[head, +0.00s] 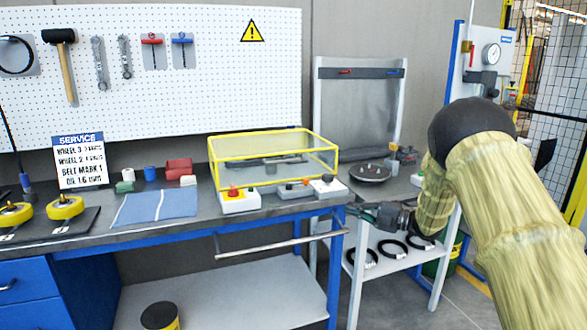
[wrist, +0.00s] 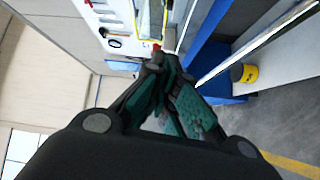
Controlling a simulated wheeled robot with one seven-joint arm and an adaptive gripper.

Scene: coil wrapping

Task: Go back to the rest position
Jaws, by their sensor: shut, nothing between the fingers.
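My gripper (head: 372,213) is at the end of my arm, by the right front corner of the blue-framed workbench (head: 335,248) in the head view. It points left, roughly level with the bench top, and its fingers seem very near the corner; I cannot tell if they touch. In the wrist view the green-padded fingers of my gripper (wrist: 158,68) come together at the tips, shut and empty. A round dark turntable (head: 370,173) stands on the stand behind my gripper. Several black coils (head: 392,248) lie on the shelf below it.
A yellow-framed clear guard (head: 272,140) and a red-button control box (head: 240,201) stand on the bench. A metal rail (head: 280,241) runs along its front. A blue cloth (head: 153,207) lies further left. A yellow-black safety fence (head: 560,75) stands at the right.

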